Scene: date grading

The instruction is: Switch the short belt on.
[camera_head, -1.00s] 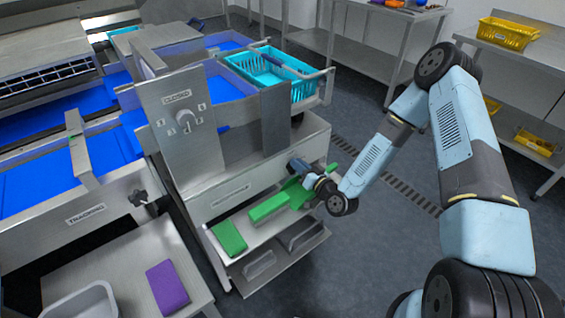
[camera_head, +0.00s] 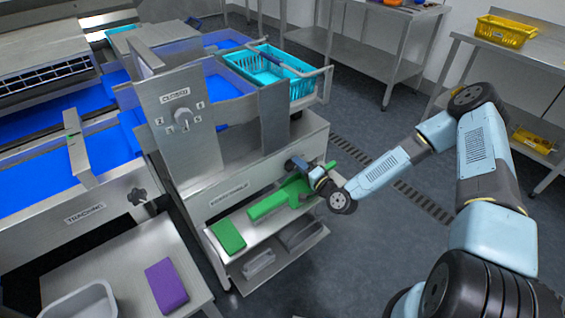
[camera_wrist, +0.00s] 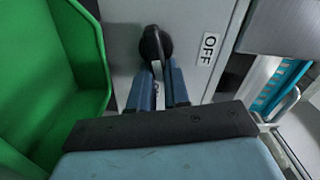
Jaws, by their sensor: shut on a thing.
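My gripper (camera_head: 298,165) is at the right end of the steel machine's front face, above its lower shelf. In the wrist view, my gripper's blue fingers (camera_wrist: 158,82) are shut on a black switch handle (camera_wrist: 155,48) mounted on a grey panel. An OFF label (camera_wrist: 208,49) is just right of the switch. The handle's lower end is between the fingers and partly hidden, so its exact setting is hard to read. Blue belt surface (camera_head: 228,84) shows on top of the machine, behind the upright panel.
A green scoop-like thing (camera_head: 280,198) lies on the shelf below my gripper; a green surface (camera_wrist: 45,70) fills the wrist view's left. A green block (camera_head: 229,236) is farther left. A teal basket (camera_head: 285,75) stands above.

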